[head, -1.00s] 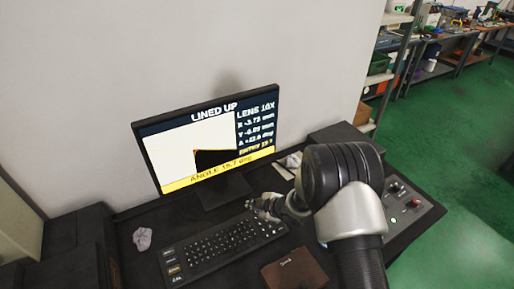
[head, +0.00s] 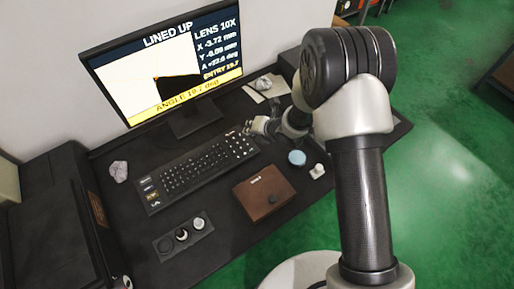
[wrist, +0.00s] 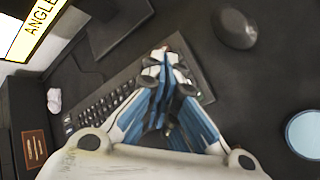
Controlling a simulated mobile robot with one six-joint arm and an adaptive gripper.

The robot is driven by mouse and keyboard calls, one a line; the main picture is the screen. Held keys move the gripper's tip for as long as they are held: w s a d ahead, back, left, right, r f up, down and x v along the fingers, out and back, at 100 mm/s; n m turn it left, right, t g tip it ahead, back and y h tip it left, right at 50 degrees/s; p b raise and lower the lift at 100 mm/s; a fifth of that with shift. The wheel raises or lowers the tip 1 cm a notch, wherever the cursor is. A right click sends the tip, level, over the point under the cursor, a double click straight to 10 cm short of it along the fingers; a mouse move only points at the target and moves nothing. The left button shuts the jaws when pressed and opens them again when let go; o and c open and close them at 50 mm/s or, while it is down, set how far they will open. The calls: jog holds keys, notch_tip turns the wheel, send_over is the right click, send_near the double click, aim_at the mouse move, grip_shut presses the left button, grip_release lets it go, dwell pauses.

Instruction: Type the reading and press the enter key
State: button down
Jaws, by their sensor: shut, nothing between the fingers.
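The black keyboard (head: 196,170) lies on the dark desk below the monitor (head: 165,65). The screen reads "LINED UP", a yellow angle line that looks like 19.7 deg, and an entry line that looks like 19.7; the small digits are blurred. My gripper (head: 250,126) is shut and empty at the keyboard's right end. In the wrist view my closed fingertips (wrist: 164,57) point down over the right end of the keyboard (wrist: 98,105) and hide some keys. I cannot tell whether they touch a key.
A brown box (head: 262,195), a blue disc (head: 297,157) and a small white piece (head: 317,171) lie right of the keyboard. A panel with round knobs (head: 182,235) sits in front. Crumpled paper (head: 119,171) lies left. A dark rounded object (wrist: 236,28) is near my gripper.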

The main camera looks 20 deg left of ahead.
jog(key=shift+d+r+n, duration=0.2)
jog(key=shift+d+n, duration=0.35)
jog(key=shift+n, duration=0.35)
jog(key=shift+f, duration=0.1)
jog(key=b, duration=0.4)
send_over(254, 149)
notch_tip(254, 149, down, 8)
jog(key=shift+w+r, duration=0.1)
jog(key=shift+f+b, duration=0.45)
jog(key=shift+b, duration=0.15)
jog(key=shift+f+b, duration=0.2)
jog(key=shift+b, duration=0.1)
jog(key=shift+f+b, duration=0.25)
jog(key=shift+b, duration=0.2)
jog(key=shift+f+b, duration=0.35)
jog(key=shift+b, duration=0.15)
dwell(0.8)
jog(key=shift+r, duration=0.8)
